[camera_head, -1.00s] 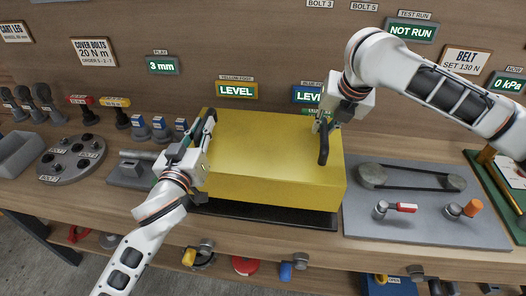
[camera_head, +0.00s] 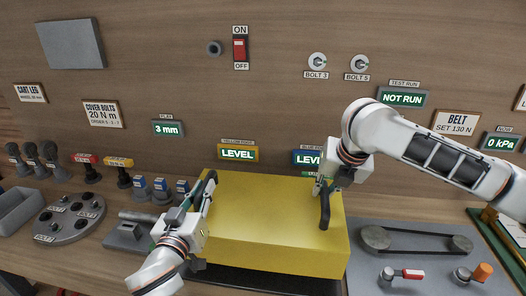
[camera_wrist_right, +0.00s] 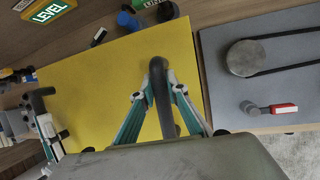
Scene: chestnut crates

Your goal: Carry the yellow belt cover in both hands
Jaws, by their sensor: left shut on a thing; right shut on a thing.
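The yellow belt cover (camera_head: 268,222) is a large box with a dark handle at each end. It sits at the middle of the bench, over a dark base (camera_head: 262,281). My left gripper (camera_head: 207,194) is shut on the left handle, and my right gripper (camera_head: 322,189) is shut on the right handle (camera_head: 325,212). In the right wrist view the fingers of my right gripper (camera_wrist_right: 160,92) close around the dark handle above the yellow top (camera_wrist_right: 105,75). The cover looks level. I cannot tell whether it is clear of the base.
To the right lies a grey plate (camera_head: 425,262) with a belt on two pulleys (camera_head: 415,240), a red-handled part (camera_head: 403,273) and an orange-capped part (camera_head: 476,273). To the left are a round bolt tray (camera_head: 69,219) and several blue-topped blocks. Signs reading LEVEL (camera_head: 238,153) hang behind.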

